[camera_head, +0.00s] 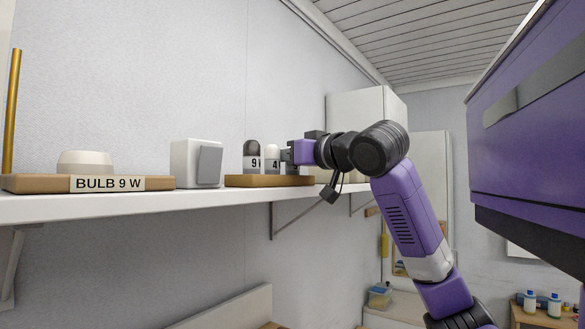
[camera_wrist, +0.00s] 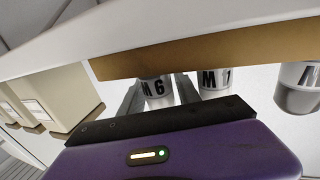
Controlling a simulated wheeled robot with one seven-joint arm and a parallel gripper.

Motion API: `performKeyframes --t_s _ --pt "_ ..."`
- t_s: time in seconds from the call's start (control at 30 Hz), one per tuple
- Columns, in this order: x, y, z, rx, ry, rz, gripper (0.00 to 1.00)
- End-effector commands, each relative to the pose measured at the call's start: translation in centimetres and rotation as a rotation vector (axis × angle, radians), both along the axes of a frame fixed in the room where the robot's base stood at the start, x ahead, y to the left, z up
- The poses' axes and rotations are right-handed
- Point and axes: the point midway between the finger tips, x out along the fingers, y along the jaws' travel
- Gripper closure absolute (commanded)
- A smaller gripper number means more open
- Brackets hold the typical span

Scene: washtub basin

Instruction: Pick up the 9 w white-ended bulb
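The wrist view is upside down. A bulb labelled 9 W (camera_wrist: 156,89) stands on the wooden tray, between the two fingers of my gripper (camera_wrist: 160,92). Its end is hidden behind the gripper body, so I cannot see its colour. Whether the fingers press on it is unclear. In the head view my gripper (camera_head: 289,156) is at the tray's right part, and this bulb is hidden there. A white-ended bulb marked 4 (camera_head: 272,158) stands just left of the gripper. A dark-ended bulb marked 9 (camera_head: 251,157) stands further left; it also shows in the wrist view (camera_wrist: 300,90).
The bulbs stand on a wooden tray (camera_head: 255,181) on a white wall shelf (camera_head: 130,206). A white switch box (camera_head: 196,163) stands left of it. A wooden base labelled BULB 9 W (camera_head: 35,184) with a round white holder (camera_head: 85,161) is at far left. A white cabinet (camera_head: 350,108) stands behind.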

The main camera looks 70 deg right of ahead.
Motion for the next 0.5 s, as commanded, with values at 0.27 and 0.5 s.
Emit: performKeyframes --t_s 0.27,0.5 --pt "-0.03 0.01 -0.01 0.0 0.0 0.0 1.0" --pt "-0.03 0.03 0.03 0.0 0.0 0.0 1.0"
